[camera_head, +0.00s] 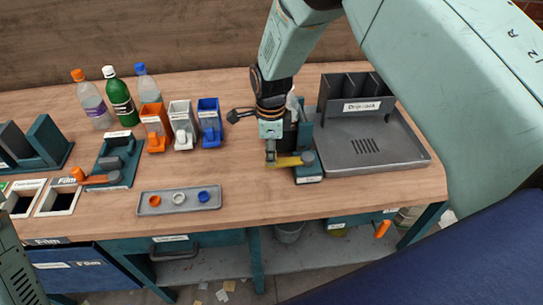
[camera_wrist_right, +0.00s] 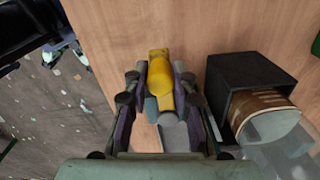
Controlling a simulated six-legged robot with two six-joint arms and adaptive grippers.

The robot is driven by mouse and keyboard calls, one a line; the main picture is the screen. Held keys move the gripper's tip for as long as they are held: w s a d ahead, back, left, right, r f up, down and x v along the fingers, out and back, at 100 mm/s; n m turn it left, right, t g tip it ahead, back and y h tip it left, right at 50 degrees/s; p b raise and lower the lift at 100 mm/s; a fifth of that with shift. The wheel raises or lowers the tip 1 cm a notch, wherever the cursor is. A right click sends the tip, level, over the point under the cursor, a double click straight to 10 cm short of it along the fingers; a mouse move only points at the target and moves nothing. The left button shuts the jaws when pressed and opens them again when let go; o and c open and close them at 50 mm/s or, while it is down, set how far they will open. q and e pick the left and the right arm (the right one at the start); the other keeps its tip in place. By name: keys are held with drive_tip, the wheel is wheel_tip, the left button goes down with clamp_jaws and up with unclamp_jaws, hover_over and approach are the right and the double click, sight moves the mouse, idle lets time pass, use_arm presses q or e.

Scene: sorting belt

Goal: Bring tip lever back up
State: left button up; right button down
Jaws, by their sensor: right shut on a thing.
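The yellow lever (camera_head: 288,161) lies about flat and points left from the grey-teal stand (camera_head: 308,172) near the table's front. My right gripper (camera_head: 271,152) comes down over it from above. In the right wrist view its yellow handle (camera_wrist_right: 159,82) sits between the fingers of my right gripper (camera_wrist_right: 160,95), which are shut on it. In that view a dark square holder (camera_wrist_right: 240,80) is beside the gripper, with a clear, brown-banded vessel (camera_wrist_right: 275,122) at its mouth. My left gripper is out of view.
A grey tray with a dark rack (camera_head: 375,150) stands right of the stand. Orange, white and blue bins (camera_head: 182,112) and several bottles (camera_head: 120,95) stand left. A shallow tray with three caps (camera_head: 180,208) lies front left. Bare tabletop lies between that tray and the stand.

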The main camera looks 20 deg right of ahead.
drive_tip(key=shift+w+r, duration=0.1)
idle(0.4)
drive_tip(key=c, duration=1.5)
unclamp_jaws()
drive_tip(key=o, duration=0.4)
drive_tip(key=shift+d, duration=0.15)
drive_tip(key=shift+r, duration=0.1)
wheel_tip(320, 180, up, 12)
drive_tip(key=shift+f, duration=0.2)
